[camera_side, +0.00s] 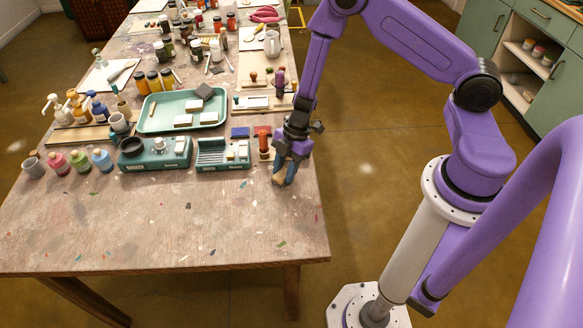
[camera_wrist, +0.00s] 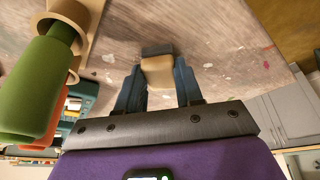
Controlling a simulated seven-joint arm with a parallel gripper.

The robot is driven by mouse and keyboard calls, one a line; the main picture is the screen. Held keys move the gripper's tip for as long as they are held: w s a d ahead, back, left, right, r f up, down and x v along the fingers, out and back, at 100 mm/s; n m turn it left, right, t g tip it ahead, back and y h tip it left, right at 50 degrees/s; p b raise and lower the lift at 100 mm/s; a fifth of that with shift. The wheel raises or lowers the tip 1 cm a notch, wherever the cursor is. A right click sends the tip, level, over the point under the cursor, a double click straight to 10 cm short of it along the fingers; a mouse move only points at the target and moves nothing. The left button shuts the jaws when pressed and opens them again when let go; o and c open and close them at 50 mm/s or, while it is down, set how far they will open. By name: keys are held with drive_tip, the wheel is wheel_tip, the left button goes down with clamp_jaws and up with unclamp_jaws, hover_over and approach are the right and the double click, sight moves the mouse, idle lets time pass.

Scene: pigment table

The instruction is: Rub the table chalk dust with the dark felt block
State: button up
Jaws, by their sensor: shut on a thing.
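My gripper (camera_side: 284,172) is low over the right edge of the table (camera_side: 200,235). Its blue fingers are closed on a small block (camera_wrist: 158,70) with a tan body and a dark grey face, which looks like the dark felt block. The block sits between the two fingertips in the wrist view, with its dark face toward the tabletop. In the side view it is mostly hidden by the fingers; I cannot tell whether it touches the table. Small pale marks (camera_wrist: 108,58) show on the wood near it, but I cannot tell whether they are chalk dust.
A green bottle-like thing (camera_wrist: 30,85) stands close at the left in the wrist view. Left of my gripper are a red-and-wood piece (camera_side: 263,145), teal machines (camera_side: 222,155) and a green tray (camera_side: 150,126). The front tabletop is clear. The table's right edge is close.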

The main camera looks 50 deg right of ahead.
sight(256, 183)
drive_tip(key=shift+w+a, duration=1.35)
drive_tip(key=shift+a, duration=0.05)
drive_tip(key=shift+w+a+f, duration=0.15)
drive_tip(key=shift+w+a, duration=1)
drive_tip(key=shift+r, duration=3.1)
wheel_tip(256, 183, up, 3)
